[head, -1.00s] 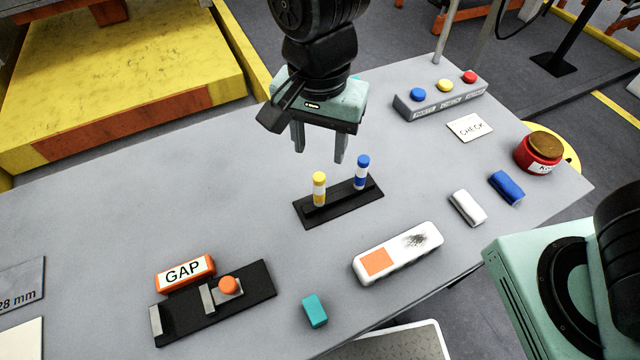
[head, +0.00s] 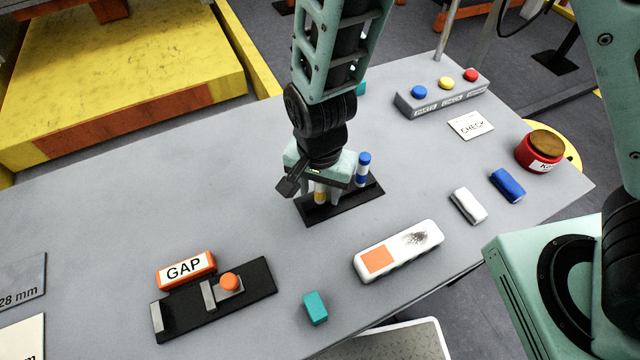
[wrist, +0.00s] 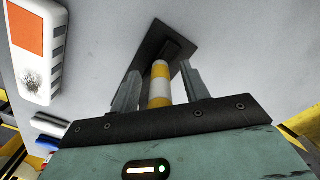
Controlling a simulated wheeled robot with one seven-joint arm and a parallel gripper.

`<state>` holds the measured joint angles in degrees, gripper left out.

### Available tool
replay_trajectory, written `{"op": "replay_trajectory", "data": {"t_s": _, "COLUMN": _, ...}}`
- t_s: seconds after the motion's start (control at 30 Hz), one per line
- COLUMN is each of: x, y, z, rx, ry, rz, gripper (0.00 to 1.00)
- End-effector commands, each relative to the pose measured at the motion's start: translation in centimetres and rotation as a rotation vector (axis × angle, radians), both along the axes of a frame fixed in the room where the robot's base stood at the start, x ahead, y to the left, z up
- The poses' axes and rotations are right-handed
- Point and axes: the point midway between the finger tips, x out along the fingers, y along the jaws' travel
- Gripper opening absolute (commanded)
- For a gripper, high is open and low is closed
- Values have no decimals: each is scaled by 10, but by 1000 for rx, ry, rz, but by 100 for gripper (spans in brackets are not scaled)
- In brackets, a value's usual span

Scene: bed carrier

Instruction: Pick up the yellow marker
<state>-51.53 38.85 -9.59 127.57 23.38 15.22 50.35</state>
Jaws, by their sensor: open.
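The yellow marker (head: 320,192), with a white band, stands upright in a black holder (head: 345,204) on the grey table. In the wrist view the yellow marker (wrist: 160,84) is between the two fingers of my gripper (wrist: 160,88), with a visible gap on each side. My gripper (head: 325,195) is open and low over the holder, hiding the top of the yellow marker in the head view. The blue marker (head: 363,170), also with a white band, stands in the same holder just right of my gripper.
A whiteboard eraser-like white block (head: 400,250) with an orange square lies in front. A GAP fixture (head: 213,300) and a teal block (head: 315,308) are front left. White (head: 468,206) and blue (head: 507,186) blocks lie right. A button box (head: 442,95) stands behind.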

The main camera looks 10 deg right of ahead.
Motion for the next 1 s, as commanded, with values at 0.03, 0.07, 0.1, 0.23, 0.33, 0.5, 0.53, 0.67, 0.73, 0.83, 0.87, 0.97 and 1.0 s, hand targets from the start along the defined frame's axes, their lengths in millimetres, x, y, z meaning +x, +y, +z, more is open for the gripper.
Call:
{"op": "replay_trajectory", "data": {"t_s": 0.03, "x": 0, "y": 0, "z": -4, "rx": 0, "ry": 1, "rz": 0, "gripper": 46}}
{"op": "replay_trajectory", "data": {"t_s": 0.07, "x": 0, "y": 0, "z": -5, "rx": 0, "ry": 1, "rz": 0, "gripper": 46}}
{"op": "replay_trajectory", "data": {"t_s": 0.1, "x": 0, "y": 0, "z": -6, "rx": 0, "ry": 0, "rz": 0, "gripper": 46}}
{"op": "replay_trajectory", "data": {"t_s": 0.23, "x": 0, "y": 0, "z": -6, "rx": 1, "ry": 0, "rz": 1, "gripper": 46}}
{"op": "replay_trajectory", "data": {"t_s": 0.33, "x": 0, "y": 0, "z": -6, "rx": 1, "ry": 0, "rz": 0, "gripper": 37}}
{"op": "replay_trajectory", "data": {"t_s": 0.5, "x": 0, "y": 0, "z": -6, "rx": 1, "ry": 0, "rz": 0, "gripper": 0}}
{"op": "replay_trajectory", "data": {"t_s": 0.53, "x": 0, "y": 0, "z": -6, "rx": 1, "ry": 0, "rz": 0, "gripper": 0}}
{"op": "replay_trajectory", "data": {"t_s": 0.67, "x": 0, "y": 0, "z": -6, "rx": 1, "ry": 0, "rz": 0, "gripper": 0}}
{"op": "replay_trajectory", "data": {"t_s": 0.73, "x": 0, "y": 0, "z": -6, "rx": 1, "ry": 0, "rz": 0, "gripper": 0}}
{"op": "replay_trajectory", "data": {"t_s": 0.83, "x": 0, "y": 1, "z": -1, "rx": 2, "ry": -1, "rz": 1, "gripper": 0}}
{"op": "replay_trajectory", "data": {"t_s": 0.87, "x": 0, "y": 1, "z": 2, "rx": 2, "ry": -2, "rz": 1, "gripper": 0}}
{"op": "replay_trajectory", "data": {"t_s": 0.97, "x": 0, "y": 2, "z": 18, "rx": 5, "ry": -4, "rz": 1, "gripper": 0}}
{"op": "replay_trajectory", "data": {"t_s": 1.0, "x": 0, "y": 2, "z": 25, "rx": 5, "ry": -5, "rz": 2, "gripper": 0}}
